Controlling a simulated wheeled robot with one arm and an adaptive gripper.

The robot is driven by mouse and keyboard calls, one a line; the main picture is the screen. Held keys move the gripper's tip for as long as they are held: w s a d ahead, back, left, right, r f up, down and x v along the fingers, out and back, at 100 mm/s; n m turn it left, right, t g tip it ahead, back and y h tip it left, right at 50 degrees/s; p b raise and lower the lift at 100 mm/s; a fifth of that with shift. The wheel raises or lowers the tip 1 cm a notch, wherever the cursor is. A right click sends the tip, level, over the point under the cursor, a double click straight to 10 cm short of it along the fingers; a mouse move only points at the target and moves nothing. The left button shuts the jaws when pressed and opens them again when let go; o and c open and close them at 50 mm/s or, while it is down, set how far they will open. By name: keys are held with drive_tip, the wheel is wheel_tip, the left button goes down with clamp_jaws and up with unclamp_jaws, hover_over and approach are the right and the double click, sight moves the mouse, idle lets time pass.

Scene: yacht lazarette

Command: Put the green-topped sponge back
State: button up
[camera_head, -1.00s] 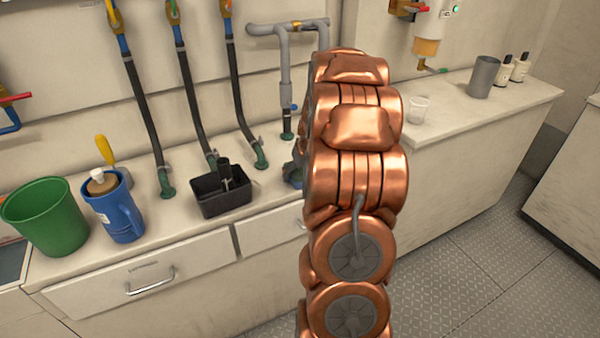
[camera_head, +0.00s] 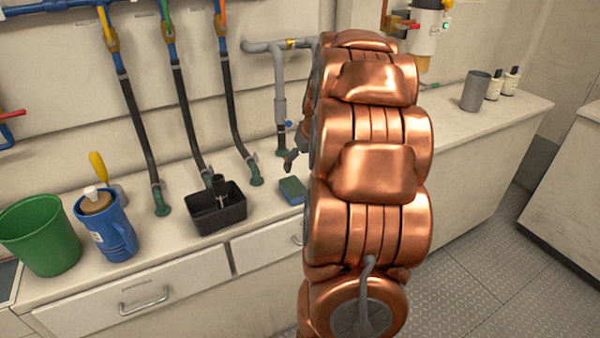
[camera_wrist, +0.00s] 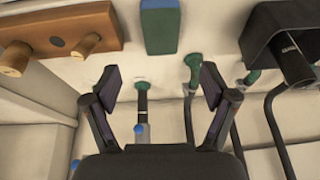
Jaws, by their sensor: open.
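The green-topped sponge (camera_head: 291,190) lies on the counter with its green face up and a blue layer below, just right of the black caddy (camera_head: 232,211). My arm hides what lies to its right. In the wrist view the sponge (camera_wrist: 160,27) is at the top centre, beyond my fingertips and apart from them. My gripper (camera_wrist: 160,88) is open, with nothing between its fingers. In the head view only part of my gripper (camera_head: 291,160) shows, behind the sponge towards the wall. The caddy (camera_wrist: 262,22) is at the upper right in the wrist view and holds a dark cylindrical item.
A green bucket (camera_head: 40,237) and blue jug (camera_head: 117,232) stand left of the caddy. Black hoses (camera_head: 190,115) rise along the wall. A wooden board with pegs (camera_wrist: 72,28) is at the wrist view's upper left. A grey cup (camera_head: 474,92) and bottles stand at right.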

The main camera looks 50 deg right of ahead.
drive_tip(key=s+a+n+g+y, duration=0.1)
drive_tip(key=s+a, duration=0.2)
drive_tip(key=a, duration=0.9)
drive_tip(key=s+a+n+g+y, duration=0.1)
drive_tip(key=s+a, duration=0.2)
drive_tip(key=a, duration=0.9)
drive_tip(key=s+a+f+n+g, duration=0.1)
drive_tip(key=s+a+g, duration=0.1)
drive_tip(key=s+a, duration=0.4)
drive_tip(key=s+a+n+g+h, duration=0.1)
drive_tip(key=s+a, duration=0.5)
drive_tip(key=s, duration=0.7)
drive_tip(key=shift+s+a+f+g, duration=0.15)
drive_tip(key=shift+s+f+g, duration=0.25)
drive_tip(key=shift+g, duration=0.2)
wheel_tip(320, 180, up, 11)
drive_tip(key=p, duration=1.1)
drive_tip(key=shift+w+r, duration=0.2)
